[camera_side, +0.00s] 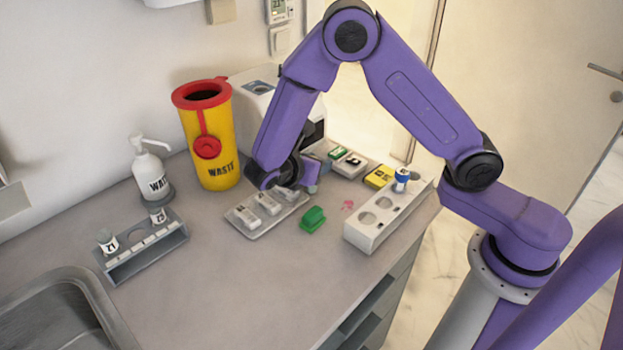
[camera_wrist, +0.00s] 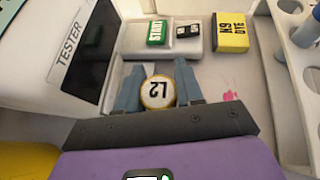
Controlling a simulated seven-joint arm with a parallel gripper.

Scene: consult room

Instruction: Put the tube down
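A tube, seen from above by its round cap (camera_wrist: 157,92) with a yellowish rim, sits between the two fingers of my gripper (camera_wrist: 159,88) in the wrist view. Its cap mark reads like "L2" there, perhaps upside down. The fingers press on it from both sides. In the side view my gripper (camera_side: 300,184) points down by the tester (camera_side: 257,88), behind the tray of white pieces; the tube is hidden there. I cannot tell whether the tube's bottom touches anything.
A white holed rack (camera_side: 364,242) with a blue-capped tube (camera_side: 401,179) stands right. A green block (camera_side: 312,219) and a tray (camera_side: 252,235) lie in front. A yellow waste bin (camera_side: 214,150), pump bottle (camera_side: 152,178) and grey tube rack (camera_side: 146,256) stand left. The front counter is clear.

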